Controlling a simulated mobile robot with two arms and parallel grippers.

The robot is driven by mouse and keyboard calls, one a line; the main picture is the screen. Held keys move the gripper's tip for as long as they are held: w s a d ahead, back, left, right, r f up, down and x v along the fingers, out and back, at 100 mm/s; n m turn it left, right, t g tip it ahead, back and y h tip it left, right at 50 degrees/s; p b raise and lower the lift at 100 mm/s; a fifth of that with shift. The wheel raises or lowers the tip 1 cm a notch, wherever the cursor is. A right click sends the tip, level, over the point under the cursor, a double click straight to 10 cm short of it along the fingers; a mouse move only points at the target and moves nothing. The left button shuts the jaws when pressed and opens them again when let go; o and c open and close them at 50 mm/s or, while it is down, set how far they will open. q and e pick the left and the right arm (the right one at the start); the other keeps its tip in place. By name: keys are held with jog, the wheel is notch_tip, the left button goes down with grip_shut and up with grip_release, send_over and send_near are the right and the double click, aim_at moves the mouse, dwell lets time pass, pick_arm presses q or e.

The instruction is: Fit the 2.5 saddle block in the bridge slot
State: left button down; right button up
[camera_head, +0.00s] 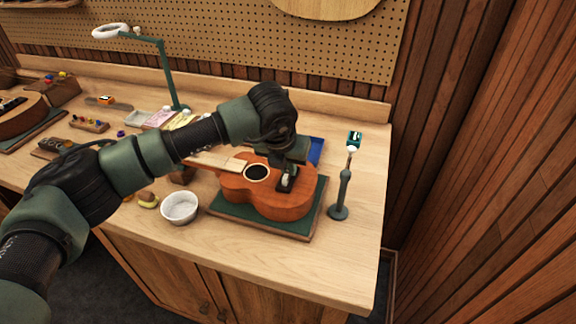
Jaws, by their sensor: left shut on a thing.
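A brown ukulele (268,199) lies face up on a dark green mat (230,213) on the wooden bench, its neck pointing left. My left gripper (287,184) is over the lower part of the ukulele's top, just right of the sound hole, where the bridge would be. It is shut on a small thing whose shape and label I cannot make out. The gripper hides the bridge and its slot, so I cannot tell whether the held thing touches the slot. My right gripper is not in view.
A white bowl (180,207) stands left of the mat. A dark stand (342,196) with a small green-topped piece stands right of it. A blue tray (316,150) is partly hidden behind my arm. A green lamp (166,75) rises at the back.

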pick_arm(q)
jog(key=shift+b, duration=0.5)
dwell(0.3)
jog(key=c, duration=1.1)
grip_release()
jog(key=shift+c, duration=0.2)
jog(key=shift+r, duration=0.15)
jog(key=shift+r+p, duration=0.85)
jog(key=shift+r, duration=2.55)
